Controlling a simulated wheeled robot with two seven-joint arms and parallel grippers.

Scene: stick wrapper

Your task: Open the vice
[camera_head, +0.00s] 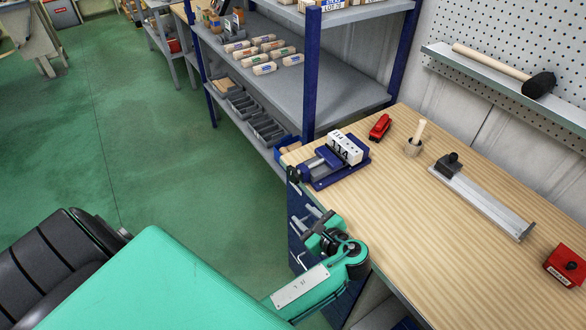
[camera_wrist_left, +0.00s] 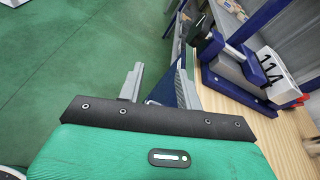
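The blue vice (camera_head: 326,180) is at the near left corner of the wooden workbench. A white block marked 114 (camera_head: 345,148) sits at its jaws. In the left wrist view the vice (camera_wrist_left: 228,72) is at upper right, with its black handle end (camera_wrist_left: 208,46) toward the bench edge and the white block (camera_wrist_left: 278,76) behind. My left gripper (camera_head: 309,220) is just off the bench edge, in front of and below the vice, apart from it. In the left wrist view its fingers (camera_wrist_left: 160,84) are spread with nothing between them. My right gripper is not in view.
On the workbench (camera_head: 400,220) are a red stapler-like object (camera_head: 380,127), a mortar with pestle (camera_head: 415,140), a metal rail tool (camera_head: 485,200) and a red box (camera_head: 566,266). A blue-post shelf (camera_head: 310,85) stands behind the vice. Green floor at left is open.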

